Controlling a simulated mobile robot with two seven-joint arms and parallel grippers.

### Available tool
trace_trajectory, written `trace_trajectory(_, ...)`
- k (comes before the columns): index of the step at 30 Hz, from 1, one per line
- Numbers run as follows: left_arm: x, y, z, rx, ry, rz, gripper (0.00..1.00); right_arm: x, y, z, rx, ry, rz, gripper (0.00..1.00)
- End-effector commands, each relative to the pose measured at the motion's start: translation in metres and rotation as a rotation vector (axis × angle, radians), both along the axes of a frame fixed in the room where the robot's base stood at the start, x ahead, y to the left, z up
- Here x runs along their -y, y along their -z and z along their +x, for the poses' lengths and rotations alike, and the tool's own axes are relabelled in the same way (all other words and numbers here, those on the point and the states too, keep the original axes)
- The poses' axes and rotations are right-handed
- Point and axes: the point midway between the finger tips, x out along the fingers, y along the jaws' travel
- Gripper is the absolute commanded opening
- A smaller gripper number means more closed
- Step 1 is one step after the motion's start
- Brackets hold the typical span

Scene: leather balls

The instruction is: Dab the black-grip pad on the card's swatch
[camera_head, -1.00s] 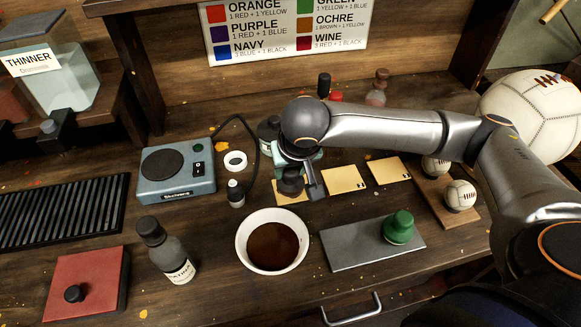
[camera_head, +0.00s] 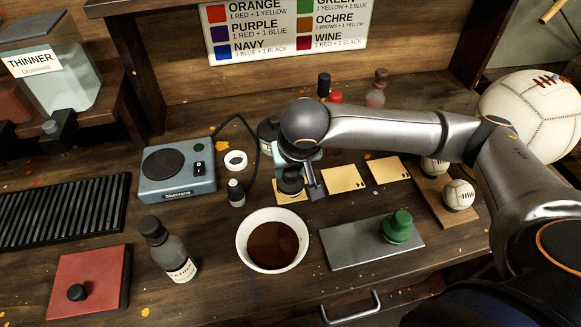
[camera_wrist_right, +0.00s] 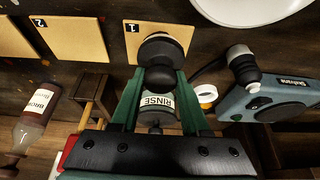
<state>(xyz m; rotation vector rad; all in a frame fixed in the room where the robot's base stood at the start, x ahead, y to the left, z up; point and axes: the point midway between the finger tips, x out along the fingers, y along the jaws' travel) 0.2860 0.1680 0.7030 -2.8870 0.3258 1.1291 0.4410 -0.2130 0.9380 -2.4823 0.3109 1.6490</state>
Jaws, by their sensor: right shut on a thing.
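My right gripper (camera_head: 301,172) is shut on the black grip of a round dark pad (camera_head: 290,183). In the right wrist view the gripper (camera_wrist_right: 160,82) has its green fingers either side of the rounded grip of the pad (camera_wrist_right: 161,49). The pad is over the tan card numbered 1 (camera_head: 296,199), which also shows in the wrist view (camera_wrist_right: 184,34). The pad hides the card's middle, so I cannot see a swatch there or tell whether the pad touches it. My left gripper is out of view.
Tan cards (camera_head: 345,179) and (camera_head: 388,170) lie to the right. A white bowl of brown liquid (camera_head: 242,243) is in front. A green-grip pad (camera_head: 398,228) sits on a grey slab (camera_head: 345,252). The rinse jar (camera_wrist_right: 158,102), blue device (camera_head: 178,172) and leather balls (camera_head: 459,195) are nearby.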

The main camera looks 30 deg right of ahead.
Motion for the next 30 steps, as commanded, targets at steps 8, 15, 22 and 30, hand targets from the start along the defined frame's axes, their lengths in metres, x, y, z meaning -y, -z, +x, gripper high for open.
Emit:
trace_trajectory(8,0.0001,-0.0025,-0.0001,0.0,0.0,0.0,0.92,-0.0003,0.0023,-0.0018,-0.008,-0.001,-0.001,0.01)
trace_trajectory(15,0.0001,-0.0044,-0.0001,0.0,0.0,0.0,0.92,-0.0003,0.0022,-0.002,-0.009,-0.001,0.0,0.01)
trace_trajectory(22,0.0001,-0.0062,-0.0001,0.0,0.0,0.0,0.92,-0.0004,0.0018,-0.002,-0.009,-0.002,-0.001,0.01)
trace_trajectory(30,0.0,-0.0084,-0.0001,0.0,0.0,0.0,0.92,-0.0004,0.0016,-0.002,-0.008,-0.002,-0.001,0.01)
